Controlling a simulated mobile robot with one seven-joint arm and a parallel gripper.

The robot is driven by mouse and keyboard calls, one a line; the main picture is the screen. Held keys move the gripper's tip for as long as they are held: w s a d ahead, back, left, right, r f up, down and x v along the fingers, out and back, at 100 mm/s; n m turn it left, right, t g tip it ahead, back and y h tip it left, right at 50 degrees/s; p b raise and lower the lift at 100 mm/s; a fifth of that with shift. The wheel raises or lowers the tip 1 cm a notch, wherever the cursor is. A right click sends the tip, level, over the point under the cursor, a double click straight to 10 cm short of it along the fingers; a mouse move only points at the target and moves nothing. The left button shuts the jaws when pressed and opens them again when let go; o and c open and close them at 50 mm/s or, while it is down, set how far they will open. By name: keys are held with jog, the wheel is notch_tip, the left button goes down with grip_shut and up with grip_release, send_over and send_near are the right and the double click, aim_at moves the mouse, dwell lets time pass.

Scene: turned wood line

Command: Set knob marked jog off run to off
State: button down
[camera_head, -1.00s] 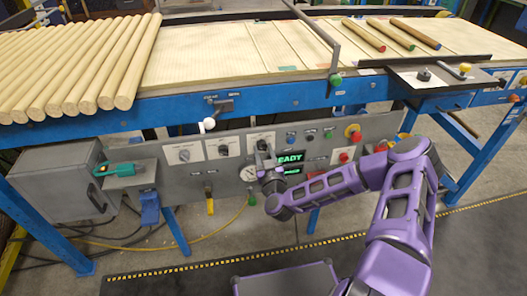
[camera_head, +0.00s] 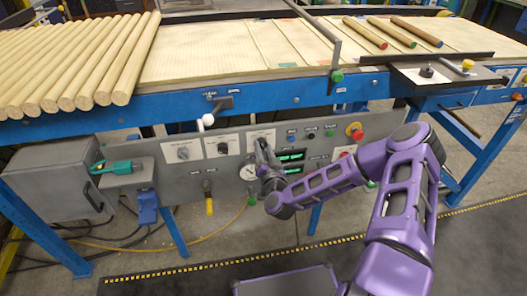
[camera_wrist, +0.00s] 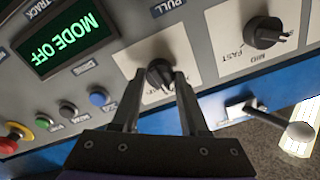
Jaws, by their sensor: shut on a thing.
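A black rotary knob (camera_wrist: 158,70) on a pale plate sits on the grey control panel (camera_head: 230,195). My gripper (camera_wrist: 158,82) is shut on this knob, one finger on each side, in the wrist view. The lettering on its plate is mostly covered by the fingers. In the head view my gripper (camera_head: 262,150) reaches the panel at the third pale plate from the left and hides the knob there. The display (camera_wrist: 68,38) next to it reads MODE OFF in green in the wrist view.
Another black knob (camera_wrist: 264,33), marked with FAST and MID, is on the neighbouring plate. Several push buttons and a red emergency button (camera_head: 355,131) are on the panel. A white ball-ended lever (camera_head: 207,120) stands above it. The blue conveyor frame (camera_head: 270,105) overhangs the panel.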

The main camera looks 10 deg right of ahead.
jog(key=shift+m, duration=0.7)
jog(key=shift+c, duration=2.1)
grip_release()
jog(key=s, duration=1.7)
jog(key=shift+s, duration=0.25)
